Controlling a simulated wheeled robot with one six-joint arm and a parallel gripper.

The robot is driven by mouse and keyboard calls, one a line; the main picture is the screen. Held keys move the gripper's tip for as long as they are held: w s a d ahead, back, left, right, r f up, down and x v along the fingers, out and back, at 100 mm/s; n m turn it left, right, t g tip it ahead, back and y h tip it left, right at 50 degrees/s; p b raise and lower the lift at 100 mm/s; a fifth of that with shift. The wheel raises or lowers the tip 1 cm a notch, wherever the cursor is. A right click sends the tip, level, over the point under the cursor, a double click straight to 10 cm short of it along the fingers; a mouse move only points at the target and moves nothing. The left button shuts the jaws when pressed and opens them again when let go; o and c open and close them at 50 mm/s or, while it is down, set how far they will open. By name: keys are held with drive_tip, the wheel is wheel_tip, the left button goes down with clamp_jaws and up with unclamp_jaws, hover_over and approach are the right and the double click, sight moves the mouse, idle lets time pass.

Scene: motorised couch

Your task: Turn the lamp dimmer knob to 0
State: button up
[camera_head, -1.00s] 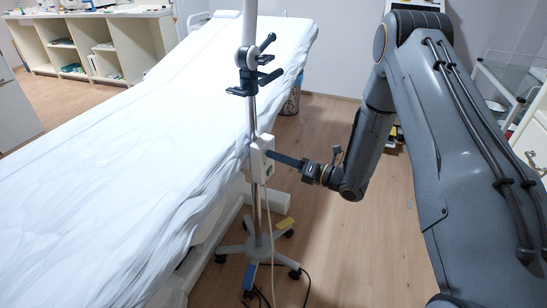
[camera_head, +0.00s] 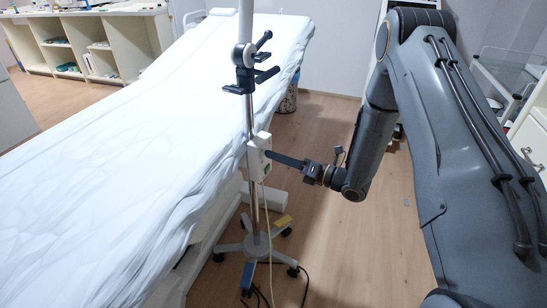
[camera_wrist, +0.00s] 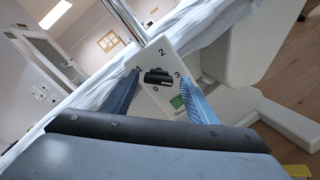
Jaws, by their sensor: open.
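The lamp dimmer is a white box (camera_head: 257,157) fixed on the upright pole beside the couch. In the wrist view its face (camera_wrist: 152,54) bears the digits 0, 1, 2 and 3 around a black bar-shaped knob (camera_wrist: 158,76). The bar lies nearly level in that picture, between 1 and 3; I cannot tell which end is the pointer. My gripper (camera_wrist: 159,83) is open, with one blue-looking finger on each side of the knob. In the head view my gripper (camera_head: 272,157) is right at the box. Contact with the knob cannot be made out.
The white-sheeted couch (camera_head: 130,140) fills the left. A black clamp (camera_head: 250,70) sits on the pole above the box. The wheeled pole base (camera_head: 256,246) and cables stand below. Open floor (camera_head: 340,240) lies right of the pole; a glass-shelved trolley (camera_head: 505,75) is at far right.

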drive_tip(key=v, duration=0.6)
drive_tip(key=shift+d, duration=0.2)
